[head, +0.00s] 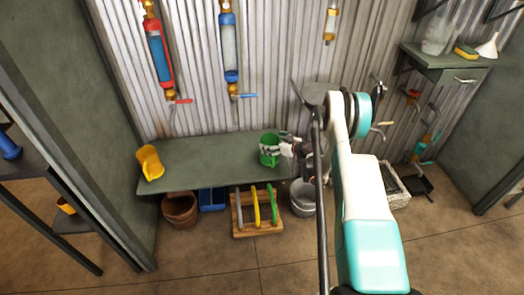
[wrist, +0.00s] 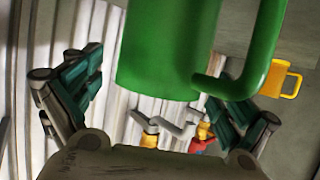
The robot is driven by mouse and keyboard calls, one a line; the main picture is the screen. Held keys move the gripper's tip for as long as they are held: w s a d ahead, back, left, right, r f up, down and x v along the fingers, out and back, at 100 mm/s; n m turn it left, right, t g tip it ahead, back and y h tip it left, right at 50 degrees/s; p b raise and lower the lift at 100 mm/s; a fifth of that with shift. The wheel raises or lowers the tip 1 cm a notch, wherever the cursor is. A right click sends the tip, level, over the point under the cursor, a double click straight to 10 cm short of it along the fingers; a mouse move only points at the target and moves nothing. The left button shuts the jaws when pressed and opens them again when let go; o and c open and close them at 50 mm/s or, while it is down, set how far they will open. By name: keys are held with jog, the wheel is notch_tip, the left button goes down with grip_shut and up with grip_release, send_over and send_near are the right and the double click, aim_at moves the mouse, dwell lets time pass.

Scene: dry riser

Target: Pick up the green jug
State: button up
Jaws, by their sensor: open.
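The green jug (head: 268,143) stands on the left-hand part of the green bench's right end in the head view. In the wrist view the green jug (wrist: 165,50) fills the upper middle, with its handle toward the right. My gripper (head: 282,147) is at the jug's right side in the head view, and part of it overlaps the jug's front. In the wrist view my gripper (wrist: 155,100) has its two dark green fingers spread wide, one on each side of the jug. I see no finger clearly pressing on it.
A yellow jug (head: 150,163) stands on the bench (head: 215,158) at the left. Red and blue pipes with taps (head: 180,101) hang on the corrugated wall behind. Below are a terracotta pot (head: 179,209), a wooden rack (head: 258,229) and a metal bucket (head: 302,200). The bench's middle is clear.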

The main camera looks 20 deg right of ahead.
jog(key=shift+w+f, duration=0.1)
jog(key=shift+w, duration=0.1)
jog(key=c, duration=1.5)
jog(key=shift+o, duration=0.2)
